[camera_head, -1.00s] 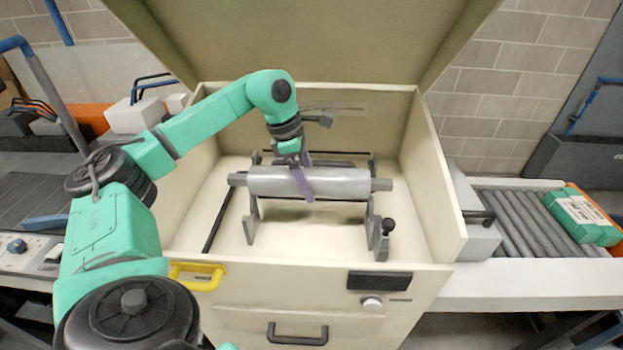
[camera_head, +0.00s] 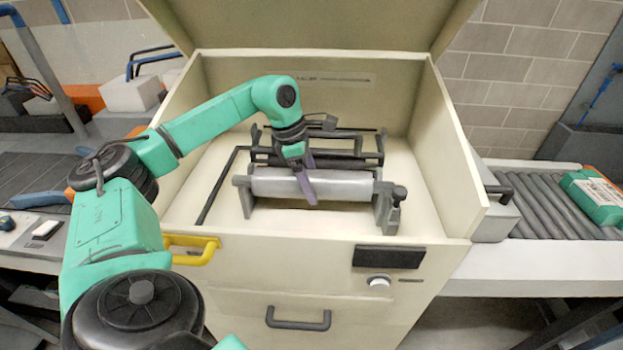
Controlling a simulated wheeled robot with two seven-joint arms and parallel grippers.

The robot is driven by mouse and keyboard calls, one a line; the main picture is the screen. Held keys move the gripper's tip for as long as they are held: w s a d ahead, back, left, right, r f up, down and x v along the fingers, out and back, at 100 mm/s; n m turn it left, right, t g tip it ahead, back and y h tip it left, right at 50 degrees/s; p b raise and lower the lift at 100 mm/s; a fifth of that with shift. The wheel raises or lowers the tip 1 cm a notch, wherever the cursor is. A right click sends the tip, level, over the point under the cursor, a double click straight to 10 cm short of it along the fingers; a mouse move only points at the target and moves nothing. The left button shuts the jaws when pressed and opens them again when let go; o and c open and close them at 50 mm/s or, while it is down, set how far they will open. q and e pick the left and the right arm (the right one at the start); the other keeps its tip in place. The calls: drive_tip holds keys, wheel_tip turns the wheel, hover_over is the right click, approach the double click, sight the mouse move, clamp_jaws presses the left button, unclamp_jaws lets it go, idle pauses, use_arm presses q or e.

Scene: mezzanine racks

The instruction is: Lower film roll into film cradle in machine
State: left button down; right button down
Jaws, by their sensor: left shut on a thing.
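The film roll (camera_head: 345,186) is a silvery-grey cylinder lying level across the inside of the open cream machine (camera_head: 420,165). My left gripper (camera_head: 309,188), with purple fingers, is shut on the roll near its middle, reaching from above and behind. The dark grey film cradle (camera_head: 385,207) has an upright at each end, and the roll's ends are at these uprights. I cannot tell whether the ends rest fully in them. My right gripper is not in view.
The machine's raised lid (camera_head: 320,22) stands above the back. A yellow handle (camera_head: 192,248) is on the front left rim. A roller conveyor (camera_head: 550,205) with a green package (camera_head: 597,198) is at the right. White boxes (camera_head: 130,95) stand at the left.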

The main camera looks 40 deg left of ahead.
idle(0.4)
use_arm(q)
drive_tip(key=shift+f+b, duration=0.35)
drive_tip(key=shift+f, duration=0.2)
unclamp_jaws()
drive_tip(key=shift+d, duration=0.1)
drive_tip(key=shift+s+f, duration=0.1)
drive_tip(key=shift+s, duration=0.05)
drive_tip(key=v, duration=1.4)
drive_tip(key=shift+r, duration=0.4)
drive_tip(key=shift+s+p, duration=0.1)
drive_tip(key=shift+p, duration=0.2)
